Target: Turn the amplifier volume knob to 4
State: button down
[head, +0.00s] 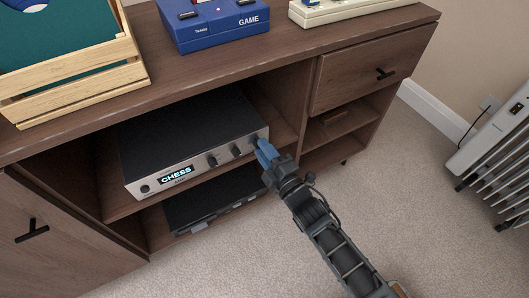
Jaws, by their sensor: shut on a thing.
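The amplifier (190,140) is a silver-fronted box with a black top on the cabinet's upper open shelf. Its lit display (177,175) reads CHESS. Two dark knobs, a left one (212,161) and a middle one (237,151), show on the right half of its front. My gripper (262,146) has blue fingers and reaches the right end of the front panel. It is shut on a knob there, which the fingers mostly hide. I cannot read any number or pointer for that knob.
A dark flat device (215,203) lies on the shelf below. A wooden crate (70,75), a blue GAME unit (215,25) and a cream device (345,8) stand on the cabinet top (290,45). A white radiator (500,145) stands at right. Carpet (430,220) in front is clear.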

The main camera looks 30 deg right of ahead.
jog(key=m+h, duration=0.1)
jog(key=m, duration=1.7)
jog(key=m+h+b, duration=0.1)
jog(key=m, duration=0.8)
jog(key=shift+a+g+h, duration=0.3)
jog(key=shift+g, duration=0.1)
jog(key=shift+m, duration=0.4)
jog(key=c, duration=0.9)
grip_release()
